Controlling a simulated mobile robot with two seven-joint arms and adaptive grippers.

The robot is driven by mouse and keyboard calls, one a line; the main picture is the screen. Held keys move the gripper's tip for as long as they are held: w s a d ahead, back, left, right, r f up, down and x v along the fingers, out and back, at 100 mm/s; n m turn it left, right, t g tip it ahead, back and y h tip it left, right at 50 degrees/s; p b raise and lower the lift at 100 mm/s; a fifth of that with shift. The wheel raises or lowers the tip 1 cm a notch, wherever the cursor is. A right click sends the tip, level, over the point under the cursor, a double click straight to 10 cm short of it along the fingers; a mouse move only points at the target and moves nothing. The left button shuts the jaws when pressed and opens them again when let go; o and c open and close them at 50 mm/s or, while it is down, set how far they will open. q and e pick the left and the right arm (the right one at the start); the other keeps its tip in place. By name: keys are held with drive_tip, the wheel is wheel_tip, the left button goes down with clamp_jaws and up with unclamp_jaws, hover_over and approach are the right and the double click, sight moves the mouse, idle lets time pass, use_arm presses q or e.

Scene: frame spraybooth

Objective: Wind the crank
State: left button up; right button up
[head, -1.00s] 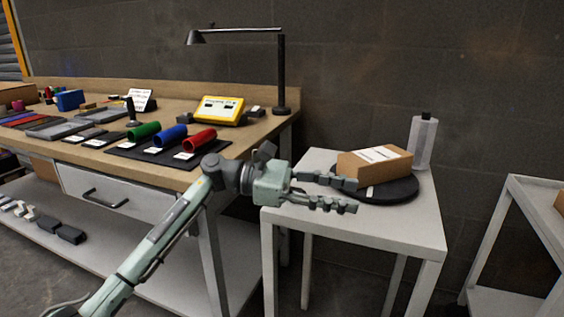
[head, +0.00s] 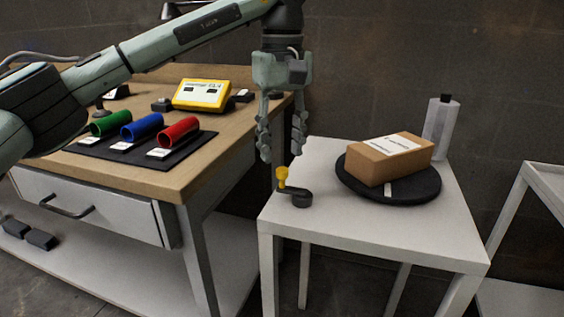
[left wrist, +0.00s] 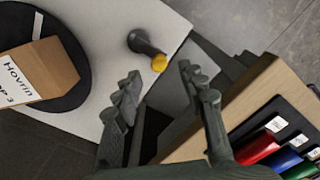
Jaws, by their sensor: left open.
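The crank (head: 297,198) stands at the left edge of the white side table's top, a dark arm with a yellow knob (head: 282,176) at one end. It also shows in the left wrist view, with its dark arm (left wrist: 143,41) and yellow knob (left wrist: 159,63) just beyond the fingertips. My left gripper (head: 281,154) points down above the crank, open and empty, its fingers apart and a little above the knob. In the left wrist view the open fingers (left wrist: 160,78) are on either side of the line to the knob. My right gripper is not in view.
A cardboard box (head: 388,158) sits on a black round turntable (head: 414,192) on the white table (head: 330,222), with a bottle (head: 440,130) behind. The wooden workbench (head: 190,185) to the left holds coloured tubes and a yellow device (head: 201,94).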

sight(282, 169)
use_arm(q)
drive_tip(key=shift+f, duration=2)
clamp_jaws()
